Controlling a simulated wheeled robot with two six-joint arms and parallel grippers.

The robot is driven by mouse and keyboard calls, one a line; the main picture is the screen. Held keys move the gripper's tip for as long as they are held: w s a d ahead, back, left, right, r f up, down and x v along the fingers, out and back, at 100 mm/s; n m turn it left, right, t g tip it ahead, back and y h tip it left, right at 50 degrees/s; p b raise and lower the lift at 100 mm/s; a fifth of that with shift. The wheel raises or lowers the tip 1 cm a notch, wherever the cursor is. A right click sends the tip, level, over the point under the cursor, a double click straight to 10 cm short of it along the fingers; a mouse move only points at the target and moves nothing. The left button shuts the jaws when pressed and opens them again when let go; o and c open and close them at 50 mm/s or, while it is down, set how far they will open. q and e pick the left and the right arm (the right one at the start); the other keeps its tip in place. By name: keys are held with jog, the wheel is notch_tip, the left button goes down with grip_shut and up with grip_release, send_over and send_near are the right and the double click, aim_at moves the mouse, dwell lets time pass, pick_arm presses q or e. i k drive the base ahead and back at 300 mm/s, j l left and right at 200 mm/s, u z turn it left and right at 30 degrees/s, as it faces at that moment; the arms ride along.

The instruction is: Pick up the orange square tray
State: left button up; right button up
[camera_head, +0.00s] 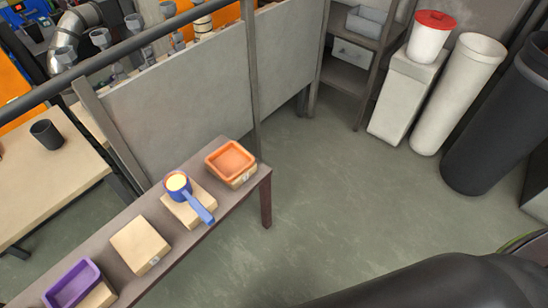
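The orange square tray (230,159) sits on a wooden block (243,177) at the far right end of a narrow table. It looks shallow with a raised rim, and its inside looks empty. Neither of my grippers shows in the head view, so I cannot see where they are relative to the tray.
The narrow table (219,205) also holds a blue-handled pan (201,212), a bare block (140,245) and a purple tray (73,284), on separate spots. A grey partition (180,95) stands behind it. Bins (458,92) stand at upper right. The floor (330,200) right of the table is clear.

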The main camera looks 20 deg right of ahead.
aim_at(231, 160)
jog(key=z, duration=0.1)
jog(key=i+l+u, duration=0.15)
jog(key=u, duration=0.35)
jog(key=i+l+u, duration=0.1)
jog(key=l+u, duration=0.7)
jog(key=u, duration=0.2)
jog(key=i, duration=0.05)
